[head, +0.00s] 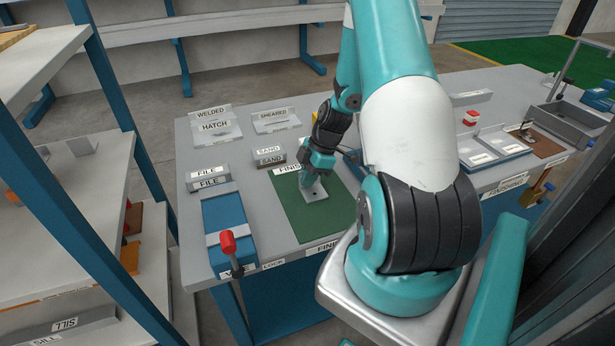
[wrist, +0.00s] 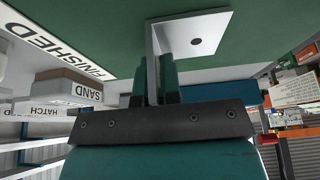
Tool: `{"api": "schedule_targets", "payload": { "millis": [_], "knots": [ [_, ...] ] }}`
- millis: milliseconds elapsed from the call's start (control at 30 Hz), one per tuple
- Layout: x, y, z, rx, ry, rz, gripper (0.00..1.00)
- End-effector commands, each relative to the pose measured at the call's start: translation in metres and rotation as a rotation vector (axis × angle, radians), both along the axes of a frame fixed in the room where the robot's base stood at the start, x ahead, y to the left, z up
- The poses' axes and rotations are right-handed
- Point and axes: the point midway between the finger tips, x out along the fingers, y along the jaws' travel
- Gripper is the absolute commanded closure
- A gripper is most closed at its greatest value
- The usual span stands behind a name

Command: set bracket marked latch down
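A light grey L-shaped bracket (head: 315,194) is at the green mat (head: 291,215) marked FINISHED, near its middle. In the wrist view the bracket (wrist: 196,38) shows a flat plate with one dark hole and an upright flange. My gripper (head: 313,181) points down over the mat. In the wrist view its two fingers (wrist: 153,82) are on either side of the flange, shut on it. The plate lies close to the mat; I cannot tell whether it touches. No latch marking can be read on the bracket.
A SAND block (head: 270,157) stands behind the mat. A blue fixture (head: 228,226) with a red-handled clamp (head: 229,243) is to the left, with FILE labels behind it. Bare mat lies around the bracket.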

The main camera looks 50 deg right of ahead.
Motion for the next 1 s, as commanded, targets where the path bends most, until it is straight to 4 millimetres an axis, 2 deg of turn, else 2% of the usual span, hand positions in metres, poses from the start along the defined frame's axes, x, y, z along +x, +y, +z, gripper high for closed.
{"api": "schedule_targets", "payload": {
  "millis": [133, 200, 267, 533, 667, 1000],
  "knots": [
    [0.000, 0.000, -0.004, 0.000, 0.000, 0.000, 1.00],
    [0.000, 0.000, -0.002, 0.000, 0.000, 0.000, 0.81],
    [0.000, 0.000, -0.002, 0.000, 0.000, 0.000, 0.70],
    [0.000, 0.000, -0.001, 0.000, 0.000, 0.000, 0.70],
    [-0.001, -0.003, 0.008, -0.003, -0.003, -0.002, 0.70],
    [-0.016, -0.027, 0.074, -0.005, -0.004, -0.003, 0.70]
  ]
}}
